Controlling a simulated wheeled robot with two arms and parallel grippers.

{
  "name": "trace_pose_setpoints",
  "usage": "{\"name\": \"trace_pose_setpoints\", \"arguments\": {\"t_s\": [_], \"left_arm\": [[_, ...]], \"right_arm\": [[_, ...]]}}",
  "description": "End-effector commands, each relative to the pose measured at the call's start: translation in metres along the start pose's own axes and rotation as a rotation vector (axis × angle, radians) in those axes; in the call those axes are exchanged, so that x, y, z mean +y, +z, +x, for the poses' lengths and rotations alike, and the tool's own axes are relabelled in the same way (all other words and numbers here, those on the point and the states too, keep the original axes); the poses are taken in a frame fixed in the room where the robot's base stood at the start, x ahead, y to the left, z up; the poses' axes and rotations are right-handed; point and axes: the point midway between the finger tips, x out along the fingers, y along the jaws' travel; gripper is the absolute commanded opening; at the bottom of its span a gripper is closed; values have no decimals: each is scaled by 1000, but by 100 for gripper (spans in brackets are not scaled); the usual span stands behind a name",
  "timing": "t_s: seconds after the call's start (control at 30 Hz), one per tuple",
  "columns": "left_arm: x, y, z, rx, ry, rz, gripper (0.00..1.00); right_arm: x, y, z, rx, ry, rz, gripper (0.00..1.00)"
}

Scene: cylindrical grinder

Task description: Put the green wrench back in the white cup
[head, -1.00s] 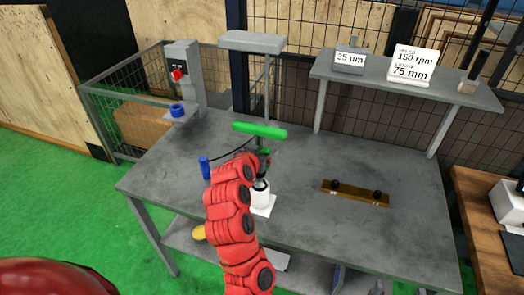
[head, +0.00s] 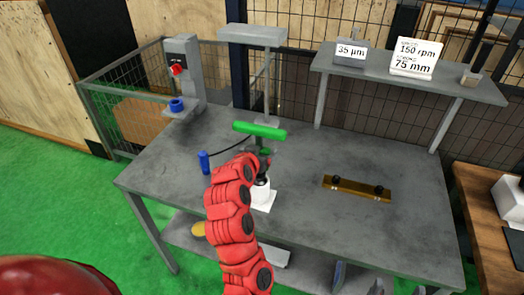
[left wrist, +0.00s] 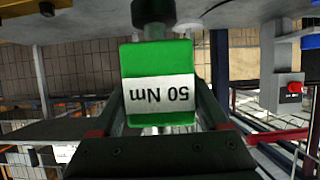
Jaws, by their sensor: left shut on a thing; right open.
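The green wrench (head: 260,131) is T-shaped, with its crossbar level above the table in the head view. In the left wrist view its green body (left wrist: 158,58) bears a "50 Nm" label and has a black end. My left gripper (head: 264,157) is shut on the wrench below the crossbar. The white cup (head: 262,198) stands on the table below the gripper. The wrench's dark lower end lines up with the cup's top; I cannot tell whether it is inside. My arm partly hides the cup's left side. My right gripper is not in view.
A blue upright handle (head: 204,163) with a dark cable stands left of the wrench. A brass bar with black knobs (head: 357,188) lies to the right. A raised shelf (head: 408,75) with signs stands behind. The table's right front is clear.

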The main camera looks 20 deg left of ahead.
Motion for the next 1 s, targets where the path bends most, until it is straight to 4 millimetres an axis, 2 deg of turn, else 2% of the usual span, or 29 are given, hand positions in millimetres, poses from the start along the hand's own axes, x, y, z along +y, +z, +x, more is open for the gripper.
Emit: {"name": "trace_pose_setpoints", "arguments": {"t_s": [1.0], "left_arm": [[-1,22,10,3,-1,0,0]], "right_arm": [[-1,3,-17,0,0,0,73]]}}
